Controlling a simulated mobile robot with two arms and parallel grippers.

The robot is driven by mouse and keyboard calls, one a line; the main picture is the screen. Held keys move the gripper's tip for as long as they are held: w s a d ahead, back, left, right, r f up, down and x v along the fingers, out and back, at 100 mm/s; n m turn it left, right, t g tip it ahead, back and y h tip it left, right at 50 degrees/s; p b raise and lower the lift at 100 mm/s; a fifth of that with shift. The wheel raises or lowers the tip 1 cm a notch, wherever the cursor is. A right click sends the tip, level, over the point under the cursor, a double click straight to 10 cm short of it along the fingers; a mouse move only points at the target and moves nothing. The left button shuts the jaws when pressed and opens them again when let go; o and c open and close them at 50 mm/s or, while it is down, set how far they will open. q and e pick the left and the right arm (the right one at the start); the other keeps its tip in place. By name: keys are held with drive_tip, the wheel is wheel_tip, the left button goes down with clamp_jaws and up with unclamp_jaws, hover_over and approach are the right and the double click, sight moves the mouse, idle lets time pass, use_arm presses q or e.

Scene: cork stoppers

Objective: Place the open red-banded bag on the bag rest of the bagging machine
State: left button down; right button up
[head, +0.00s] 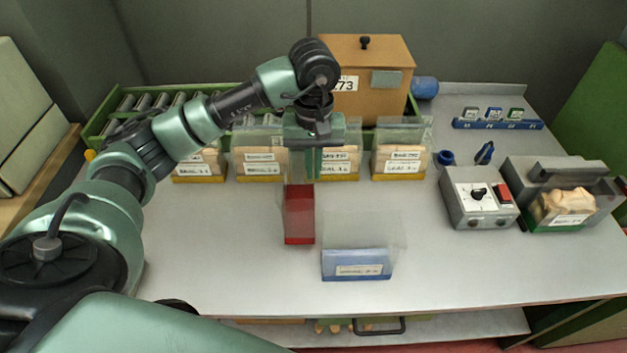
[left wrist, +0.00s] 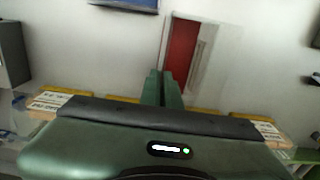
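The red-banded bag (head: 299,217) has a red lower part and a clear, hard-to-see upper part. In the left wrist view its red part (left wrist: 182,48) lies just beyond my fingers, with clear film around it. My left gripper (head: 314,170) is above it, fingers together on what looks like the bag's clear upper edge; the exact contact is hard to make out. The grey unit (head: 478,205) with a dial and red switch stands at the right. Beside it, a dark-jawed unit (head: 560,170) holds a green-banded bag of corks (head: 565,207). My right gripper is not in view.
A blue-banded clear bag (head: 357,264) stands near the front edge. Several yellow-banded bags (head: 400,165) stand in a row behind my gripper. A brown box (head: 372,95) and a green roller rack (head: 130,105) are at the back. The table's left front is clear.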

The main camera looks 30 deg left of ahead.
use_arm(q)
wheel_tip(320, 180, down, 5)
drive_tip(key=shift+f+p, duration=0.1)
drive_tip(key=shift+p, duration=0.35)
drive_tip(key=shift+f, duration=0.15)
drive_tip(key=c, duration=1.6)
unclamp_jaws()
drive_tip(key=shift+c, duration=0.2)
